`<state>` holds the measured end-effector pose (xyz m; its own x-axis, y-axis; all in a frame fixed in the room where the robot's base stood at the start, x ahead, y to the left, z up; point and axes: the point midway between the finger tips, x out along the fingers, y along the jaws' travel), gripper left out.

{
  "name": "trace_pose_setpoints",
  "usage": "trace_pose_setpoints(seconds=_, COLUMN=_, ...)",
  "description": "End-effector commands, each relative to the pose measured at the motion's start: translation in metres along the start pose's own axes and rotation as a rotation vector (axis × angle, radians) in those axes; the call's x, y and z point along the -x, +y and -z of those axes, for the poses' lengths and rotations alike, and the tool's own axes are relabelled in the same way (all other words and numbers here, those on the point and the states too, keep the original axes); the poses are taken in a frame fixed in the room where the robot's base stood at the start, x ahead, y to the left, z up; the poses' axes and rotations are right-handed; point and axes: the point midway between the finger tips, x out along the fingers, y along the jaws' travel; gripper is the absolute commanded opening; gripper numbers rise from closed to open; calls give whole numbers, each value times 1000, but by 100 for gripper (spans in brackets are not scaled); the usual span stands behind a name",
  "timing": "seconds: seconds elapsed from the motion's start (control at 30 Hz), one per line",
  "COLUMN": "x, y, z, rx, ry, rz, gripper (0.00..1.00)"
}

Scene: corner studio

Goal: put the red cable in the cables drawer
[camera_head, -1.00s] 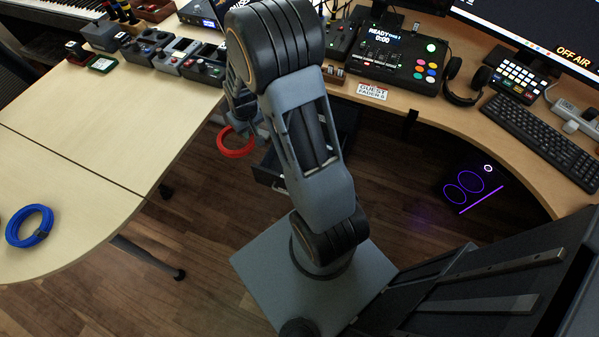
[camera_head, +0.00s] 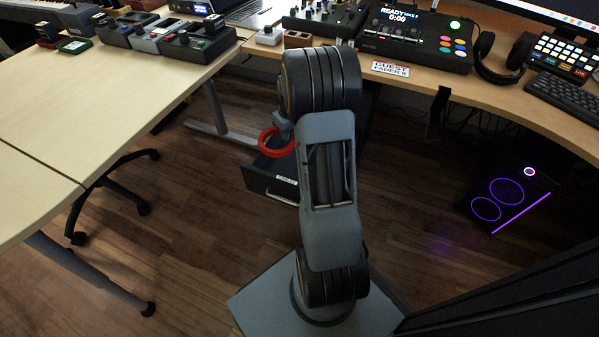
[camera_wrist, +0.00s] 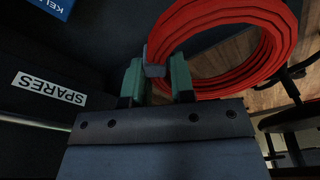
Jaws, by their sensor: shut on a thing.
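The red cable (camera_head: 268,142) is a round coil hanging from my gripper (camera_head: 284,126), partly hidden behind my arm in the head view. In the wrist view the red cable (camera_wrist: 272,45) fills the upper right, and my gripper (camera_wrist: 156,75) has its green fingers closed on the coil's grey tie. An open dark drawer (camera_head: 262,182) stands out under the desk, just below the coil in the head view; the small white label on its front is too small to read there. The wrist view shows a dark drawer front with a label (camera_wrist: 48,88) reading SPARES. No cables label is legible.
A blue item (camera_wrist: 55,6) with white letters lies at the wrist view's top left. The pale table (camera_head: 110,105) is at left and the curved desk (camera_head: 470,88) at right. A chair base (camera_head: 110,185) and a dark computer case (camera_head: 505,200) stand on the floor.

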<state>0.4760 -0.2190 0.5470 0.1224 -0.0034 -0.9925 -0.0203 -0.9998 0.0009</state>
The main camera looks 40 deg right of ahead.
Motion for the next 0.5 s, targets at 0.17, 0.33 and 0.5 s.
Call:
trace_pose_setpoints(seconds=0.17, x=-49, y=0, z=-7, rx=-1, ry=-4, rz=2, gripper=0)
trace_pose_setpoints(seconds=0.33, x=-88, y=0, z=-12, rx=-1, ry=-3, rz=1, gripper=0)
trace_pose_setpoints(seconds=0.5, x=-114, y=0, z=-15, rx=-1, ry=-2, rz=1, gripper=0)
